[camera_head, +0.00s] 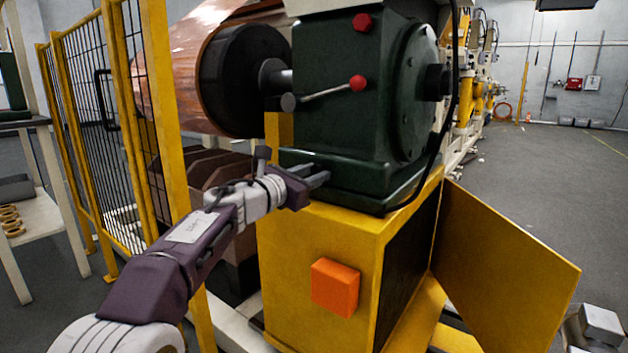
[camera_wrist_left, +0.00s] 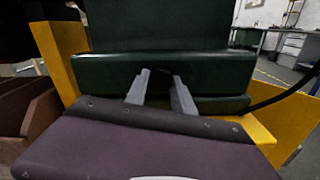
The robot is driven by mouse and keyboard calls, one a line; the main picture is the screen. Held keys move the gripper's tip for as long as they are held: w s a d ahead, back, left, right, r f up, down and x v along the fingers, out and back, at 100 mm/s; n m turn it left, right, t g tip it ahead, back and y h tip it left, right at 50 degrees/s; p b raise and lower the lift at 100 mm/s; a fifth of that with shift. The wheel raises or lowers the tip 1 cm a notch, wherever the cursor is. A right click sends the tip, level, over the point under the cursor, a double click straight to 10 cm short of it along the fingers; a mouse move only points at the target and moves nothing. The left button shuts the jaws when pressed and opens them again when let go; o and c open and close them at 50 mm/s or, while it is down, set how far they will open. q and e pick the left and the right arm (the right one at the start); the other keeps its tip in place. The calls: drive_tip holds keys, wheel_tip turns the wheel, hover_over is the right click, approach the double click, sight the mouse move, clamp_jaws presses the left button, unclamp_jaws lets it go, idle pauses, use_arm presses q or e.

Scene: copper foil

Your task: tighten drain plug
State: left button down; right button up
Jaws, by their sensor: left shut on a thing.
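The dark green gearbox (camera_head: 345,115) stands on a yellow base. My left gripper (camera_head: 322,178) reaches in from the left to the low front flange of the gearbox. In the left wrist view, the two grey fingers of my left gripper (camera_wrist_left: 161,82) point at the green flange (camera_wrist_left: 105,73), with a gap between them. They are shut on the drain plug, which is mostly hidden in shadow between the fingertips; I cannot tell how far it sits in. My right gripper is not in view.
The yellow base (camera_head: 310,245) carries an orange box (camera_head: 335,287) below the gripper. A yellow panel (camera_head: 505,262) sticks out at right. A mesh fence (camera_head: 100,130) stands at left, by a shelf (camera_head: 40,222) with rings. Open floor lies at far right.

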use_arm(q)
drive_tip(key=m, duration=0.2)
drive_tip(key=shift+f+m, duration=0.15)
drive_tip(key=shift+m, duration=0.25)
drive_tip(key=m, duration=0.4)
drive_tip(key=shift+m, duration=0.3)
drive_tip(key=m, duration=0.4)
drive_tip(key=shift+r+m, duration=0.2)
drive_tip(key=shift+m, duration=1.7)
drive_tip(key=c, duration=1.1)
unclamp_jaws()
drive_tip(key=shift+o, duration=0.2)
